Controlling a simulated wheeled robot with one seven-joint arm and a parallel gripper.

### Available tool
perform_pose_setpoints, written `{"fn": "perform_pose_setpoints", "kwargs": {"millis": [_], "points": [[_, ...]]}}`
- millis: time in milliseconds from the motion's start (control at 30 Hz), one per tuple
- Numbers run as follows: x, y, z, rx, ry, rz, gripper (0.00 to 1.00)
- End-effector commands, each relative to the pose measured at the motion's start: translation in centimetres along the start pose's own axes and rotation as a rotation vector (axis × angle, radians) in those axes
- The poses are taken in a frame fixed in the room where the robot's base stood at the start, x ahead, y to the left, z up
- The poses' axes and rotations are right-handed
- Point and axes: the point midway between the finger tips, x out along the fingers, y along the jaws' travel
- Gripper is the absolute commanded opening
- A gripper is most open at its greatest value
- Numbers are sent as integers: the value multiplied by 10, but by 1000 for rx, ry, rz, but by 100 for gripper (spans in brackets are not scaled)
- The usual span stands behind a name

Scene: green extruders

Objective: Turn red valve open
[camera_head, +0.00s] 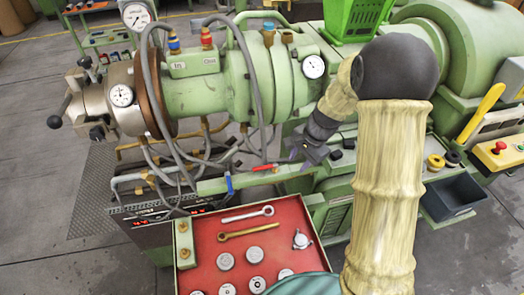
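A small red valve handle (263,167) lies roughly level on the green machine's lower front edge, near the middle of the view. A blue valve handle (229,184) hangs upright to its left and lower. My gripper (299,160) is just right of the red handle, pointing down and left. Its dark fingertips look spread, with nothing seen between them. It looks apart from the handle, though the depth gap is hard to tell.
The green extruder (205,95) with grey hoses and gauges fills the back. A red tray (205,240) with wrenches and round parts stands below. A dark bin (452,198) and yellow control box (500,153) are at right. Grey floor is free at left.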

Motion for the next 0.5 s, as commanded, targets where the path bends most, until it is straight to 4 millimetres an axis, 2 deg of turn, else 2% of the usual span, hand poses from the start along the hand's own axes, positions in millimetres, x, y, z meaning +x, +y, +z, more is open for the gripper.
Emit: {"fn": "perform_pose_setpoints", "kwargs": {"millis": [33,233,333,500], "points": [[-13,-18,-3,65,-26,-9,37],[-12,-69,-14,311,-121,-52,37],[-8,-83,-17,386,-153,-64,37],[-2,-90,-19,430,-171,-72,37]]}}
